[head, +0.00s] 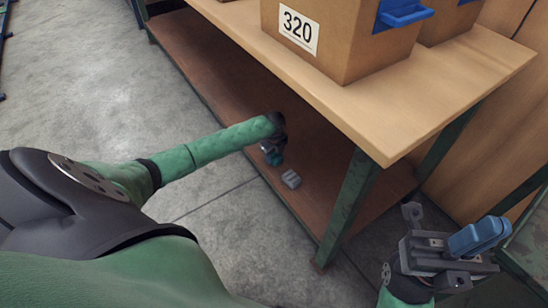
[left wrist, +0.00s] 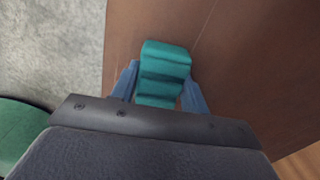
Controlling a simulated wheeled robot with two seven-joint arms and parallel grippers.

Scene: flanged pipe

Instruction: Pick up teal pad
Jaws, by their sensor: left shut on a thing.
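The teal pad (left wrist: 163,72) is a ridged teal block between the two blue fingers of my left gripper (left wrist: 160,88), which is shut on it, over the brown lower shelf. I cannot tell whether the pad touches the shelf. My right gripper (head: 481,236) is at the lower right, away from the pad, with its blue fingers together and nothing visible between them.
The wooden upper shelf (head: 450,75) and a green post (head: 350,205) stand close by. A cardboard box (head: 335,45) marked 320 sits on top. Concrete floor (head: 100,80) lies clear at the left.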

